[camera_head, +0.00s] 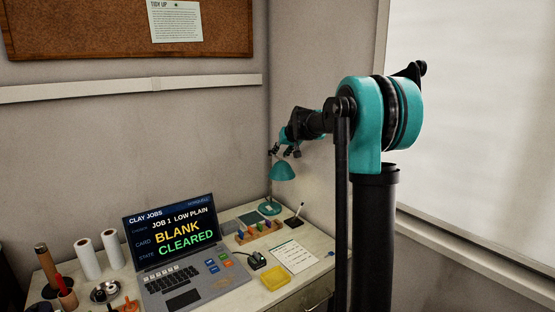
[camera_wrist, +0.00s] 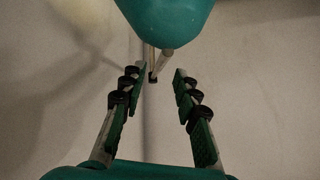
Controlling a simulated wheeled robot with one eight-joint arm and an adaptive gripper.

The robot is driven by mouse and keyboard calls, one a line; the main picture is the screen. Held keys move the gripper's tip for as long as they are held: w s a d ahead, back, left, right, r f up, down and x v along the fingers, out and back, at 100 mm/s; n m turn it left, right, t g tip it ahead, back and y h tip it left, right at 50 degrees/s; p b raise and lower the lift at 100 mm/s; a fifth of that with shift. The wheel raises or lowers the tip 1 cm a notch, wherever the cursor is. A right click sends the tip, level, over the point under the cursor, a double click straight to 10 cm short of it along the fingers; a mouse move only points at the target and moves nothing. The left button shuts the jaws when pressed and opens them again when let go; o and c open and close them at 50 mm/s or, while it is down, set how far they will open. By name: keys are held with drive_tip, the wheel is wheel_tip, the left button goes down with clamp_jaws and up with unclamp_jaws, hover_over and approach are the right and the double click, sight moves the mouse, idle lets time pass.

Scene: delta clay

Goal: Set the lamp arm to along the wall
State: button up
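The desk lamp has a teal shade (camera_head: 283,172) and a round teal base (camera_head: 269,207) at the back corner of the desk. In the wrist view its teal shade (camera_wrist: 165,18) fills the top, with a thin pale lamp arm (camera_wrist: 163,60) below it. My gripper (camera_head: 285,151) is just above the shade in the head view. In the wrist view my gripper (camera_wrist: 158,76) is open, with a clear gap between the fingers and nothing held. The lamp arm shows beyond the fingertips. I cannot tell how far away it is. Most of it is hidden in the head view.
A laptop (camera_head: 180,250) stands on the desk (camera_head: 232,291). A coloured block rack (camera_head: 258,231), a yellow tray (camera_head: 274,277) and a paper sheet (camera_head: 293,256) lie to its right. White rolls (camera_head: 88,259) stand at left. Walls meet close behind the lamp.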

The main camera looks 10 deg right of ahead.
sight(278, 158)
drive_tip(key=shift+x, duration=2.75)
drive_tip(key=shift+c, duration=0.4)
clamp_jaws()
